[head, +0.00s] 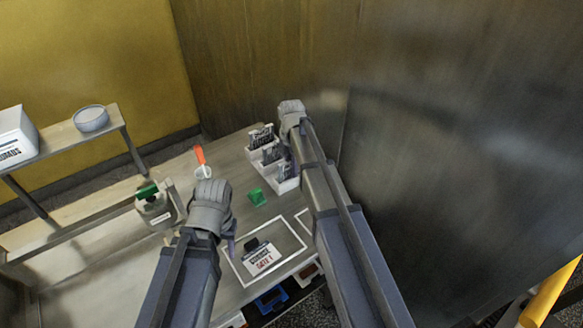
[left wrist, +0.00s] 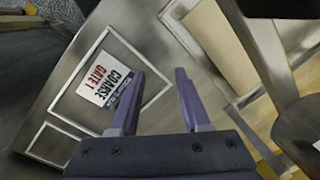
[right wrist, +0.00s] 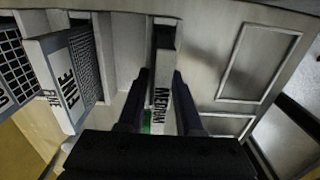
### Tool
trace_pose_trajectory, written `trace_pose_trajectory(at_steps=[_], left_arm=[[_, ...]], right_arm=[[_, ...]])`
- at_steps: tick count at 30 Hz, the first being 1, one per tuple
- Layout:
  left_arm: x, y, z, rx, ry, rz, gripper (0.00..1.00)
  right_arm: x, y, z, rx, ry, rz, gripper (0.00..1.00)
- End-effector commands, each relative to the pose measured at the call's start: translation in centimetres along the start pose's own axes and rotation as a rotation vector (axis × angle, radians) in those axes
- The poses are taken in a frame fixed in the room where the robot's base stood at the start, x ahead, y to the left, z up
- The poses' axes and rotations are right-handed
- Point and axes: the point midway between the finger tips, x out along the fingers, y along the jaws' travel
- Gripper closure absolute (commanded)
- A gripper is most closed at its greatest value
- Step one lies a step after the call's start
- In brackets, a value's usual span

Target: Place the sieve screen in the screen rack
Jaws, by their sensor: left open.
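A white screen rack (head: 287,186) on the table holds several dark mesh screens with white labels. The right wrist view shows a screen marked FINE (right wrist: 72,82) standing in it. My right gripper (right wrist: 161,75) has its fingers on both sides of a screen marked MEDIUM (right wrist: 163,40) and looks shut on it; whether that screen is seated in a slot is unclear. My left gripper (left wrist: 160,78) is open and empty, near a white plate marked COARSE GATE 1 (head: 262,260).
The plate lies inside a white outlined rectangle (head: 236,268). An orange-handled item (head: 201,158) and a green-topped device (head: 158,208) are at left. A shelf (head: 70,135) holds a bowl (head: 91,119). A metal wall stands right.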

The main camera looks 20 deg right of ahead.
Motion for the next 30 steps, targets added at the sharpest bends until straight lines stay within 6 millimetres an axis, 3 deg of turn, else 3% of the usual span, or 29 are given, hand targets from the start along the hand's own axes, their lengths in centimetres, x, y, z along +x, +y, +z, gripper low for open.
trace_pose_trajectory(at_steps=[3, 17, 30], left_arm=[[0.0, 0.0, 0.0, 0.000, 0.000, 0.000, 0.53], [-0.9, -0.1, 0.1, 0.000, 0.000, 0.000, 0.53], [-6.7, -0.6, 0.4, 0.002, 0.000, 0.000, 0.53]], right_arm=[[0.0, 0.0, 0.0, 0.000, 0.000, 0.000, 0.53], [-0.9, 0.0, 0.0, 0.000, 0.000, 0.000, 0.53], [-6.7, 0.0, 0.0, 0.000, 0.000, 0.000, 0.53]])
